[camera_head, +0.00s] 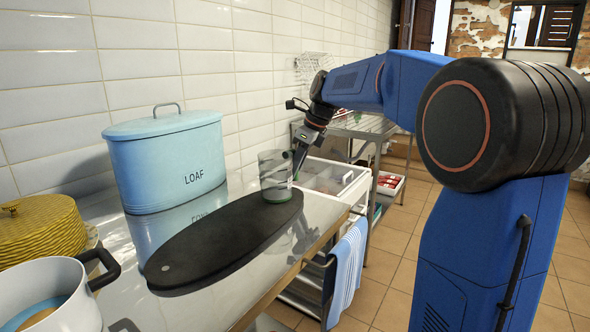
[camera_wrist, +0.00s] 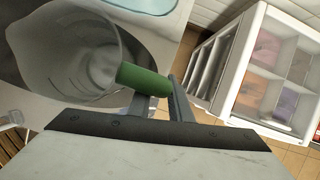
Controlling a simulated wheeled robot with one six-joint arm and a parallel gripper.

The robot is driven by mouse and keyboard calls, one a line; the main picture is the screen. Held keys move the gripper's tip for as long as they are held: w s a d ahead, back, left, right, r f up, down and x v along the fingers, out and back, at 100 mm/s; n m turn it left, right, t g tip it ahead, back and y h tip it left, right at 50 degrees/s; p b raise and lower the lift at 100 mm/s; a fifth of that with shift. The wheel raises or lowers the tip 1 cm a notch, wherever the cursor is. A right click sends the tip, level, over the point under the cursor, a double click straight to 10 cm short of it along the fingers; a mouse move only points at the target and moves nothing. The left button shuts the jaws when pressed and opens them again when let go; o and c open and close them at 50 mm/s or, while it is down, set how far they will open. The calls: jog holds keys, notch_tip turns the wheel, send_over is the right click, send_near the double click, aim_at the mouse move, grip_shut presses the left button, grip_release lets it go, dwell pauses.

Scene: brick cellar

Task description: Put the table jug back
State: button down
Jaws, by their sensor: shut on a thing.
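The table jug (camera_head: 273,172) is a clear grey vessel with a green handle. In the head view it is upright at the right end of a long black oval board (camera_head: 215,240); I cannot tell whether its base touches the board. My gripper (camera_head: 298,168) comes down to the jug's right side. In the wrist view the jug (camera_wrist: 60,50) fills the upper left, and I look into its empty inside. Its green handle (camera_wrist: 143,79) lies between the fingers of my gripper (camera_wrist: 158,88), which is shut on it.
A blue LOAF bin (camera_head: 165,160) stands behind the board by the tiled wall. A white pot (camera_head: 55,295) and a yellow woven-looking lidded container (camera_head: 40,235) are at left. Right of the jug is a white compartmented box (camera_head: 333,180). A striped towel (camera_head: 346,270) hangs below.

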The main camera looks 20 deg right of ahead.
jog(key=c, duration=1.6)
grip_release()
jog(key=v, duration=1.2)
